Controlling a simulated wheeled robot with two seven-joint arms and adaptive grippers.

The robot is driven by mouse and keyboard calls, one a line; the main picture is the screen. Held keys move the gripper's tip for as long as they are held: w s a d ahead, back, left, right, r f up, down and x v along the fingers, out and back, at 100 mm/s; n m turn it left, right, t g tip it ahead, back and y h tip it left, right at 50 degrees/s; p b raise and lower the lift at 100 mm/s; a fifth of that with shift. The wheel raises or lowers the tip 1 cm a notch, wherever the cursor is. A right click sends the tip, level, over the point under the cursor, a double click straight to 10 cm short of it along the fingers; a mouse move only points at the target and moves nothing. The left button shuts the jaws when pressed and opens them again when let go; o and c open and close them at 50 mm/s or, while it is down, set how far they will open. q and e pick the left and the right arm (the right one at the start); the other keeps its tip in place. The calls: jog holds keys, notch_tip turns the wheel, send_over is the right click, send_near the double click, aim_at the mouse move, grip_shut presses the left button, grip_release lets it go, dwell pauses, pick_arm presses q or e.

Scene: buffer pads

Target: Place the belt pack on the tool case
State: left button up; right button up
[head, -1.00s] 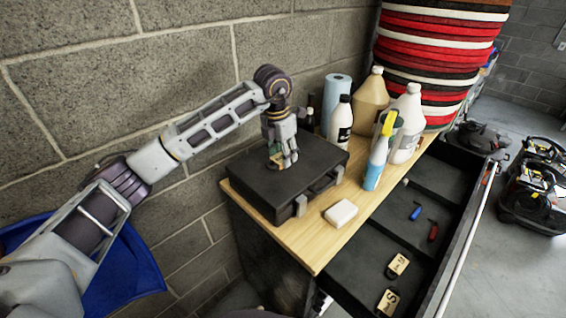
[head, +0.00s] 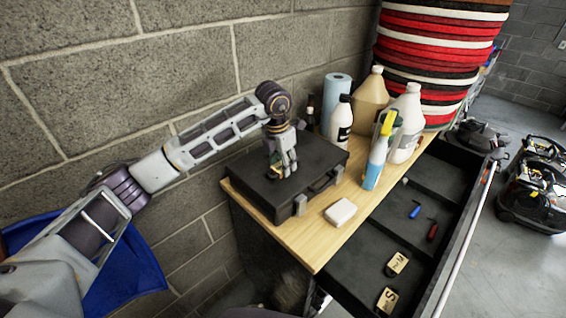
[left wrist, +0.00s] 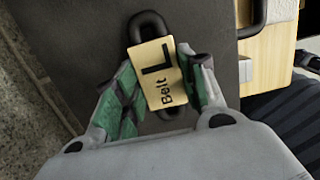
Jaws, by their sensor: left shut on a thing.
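The tool case (head: 312,156) is a flat black case lying shut on the wooden top, its handle and latches facing the front right. My right gripper is not in view.
A white block (head: 340,212) lies in front of the case. Several bottles, including a spray bottle (head: 376,160), and a blue paper roll (head: 336,95) stand behind and right. The open drawer (head: 425,245) holds tan tags and small tools. Stacked pads (head: 440,60) rise at the back.

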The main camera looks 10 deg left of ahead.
aim_at(279, 168)
pick_arm(q)
jog(key=shift+f, duration=0.15)
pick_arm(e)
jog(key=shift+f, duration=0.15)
pick_arm(q)
jog(key=o, duration=1)
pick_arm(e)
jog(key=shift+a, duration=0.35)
pick_arm(q)
jog(key=shift+r, duration=0.25)
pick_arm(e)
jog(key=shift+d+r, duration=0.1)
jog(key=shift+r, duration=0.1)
pick_arm(q)
notch_tip(279, 168, up, 12)
jog(key=s+a+b, duration=0.1)
jog(key=shift+s+f, duration=0.15)
jog(key=shift+s, duration=0.1)
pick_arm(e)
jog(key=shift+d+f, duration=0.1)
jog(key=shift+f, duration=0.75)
